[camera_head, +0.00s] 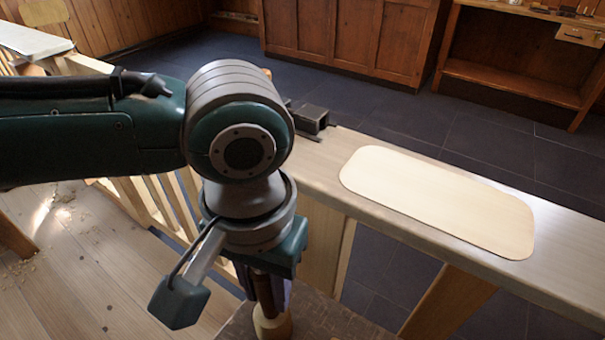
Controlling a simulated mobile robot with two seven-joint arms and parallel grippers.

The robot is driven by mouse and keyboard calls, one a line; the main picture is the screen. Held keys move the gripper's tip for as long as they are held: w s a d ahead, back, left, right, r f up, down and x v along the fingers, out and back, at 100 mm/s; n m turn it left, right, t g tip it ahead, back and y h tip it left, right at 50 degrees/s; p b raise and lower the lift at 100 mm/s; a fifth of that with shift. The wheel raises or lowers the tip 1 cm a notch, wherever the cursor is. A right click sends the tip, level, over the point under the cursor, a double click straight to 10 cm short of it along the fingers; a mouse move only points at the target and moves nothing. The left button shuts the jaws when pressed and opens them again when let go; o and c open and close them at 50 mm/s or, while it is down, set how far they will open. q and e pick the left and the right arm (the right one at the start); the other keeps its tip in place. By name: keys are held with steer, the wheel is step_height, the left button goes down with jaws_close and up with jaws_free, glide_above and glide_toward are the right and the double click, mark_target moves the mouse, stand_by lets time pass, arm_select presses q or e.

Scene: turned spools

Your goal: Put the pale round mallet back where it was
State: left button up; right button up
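My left gripper (267,296) points straight down at the bottom middle of the head view, below my large wrist joint. A pale, rounded wooden piece (272,325) shows directly under its fingertips, and looks like part of the pale round mallet. Its upper part is hidden by the fingers and its lower end is cut by the picture edge. I cannot tell whether the fingers are closed on it. It is over or on a dark brown surface (325,318). My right gripper is out of view.
A long pale bench (375,205) runs to the right, with a flat rounded wooden board (440,202) on it. A dark metal fitting (310,120) sits near its far edge. A wooden cabinet (350,38) and shelf (520,75) stand behind, across dark floor tiles.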

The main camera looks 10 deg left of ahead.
arm_select(q)
steer(key=o, duration=0.4)
step_height(320, 180, up, 12)
steer(key=p, duration=0.2)
steer(key=shift+r+p, duration=0.2)
steer(key=shift+p, duration=0.2)
steer(key=s+d+f+m+t+h, duration=0.1)
steer(key=s+d+f+m+h, duration=0.1)
steer(key=s+d+h, duration=0.3)
steer(key=s+a+f+t+y, duration=0.1)
steer(key=s+a+y, duration=0.1)
steer(key=a, duration=0.5)
steer(key=s+a+f+n+t+y, duration=0.1)
steer(key=s+a+y, duration=0.1)
steer(key=s+a, duration=0.3)
steer(key=shift+a+t+y, duration=0.3)
steer(key=shift+a+y, duration=0.1)
steer(key=shift+a, duration=0.8)
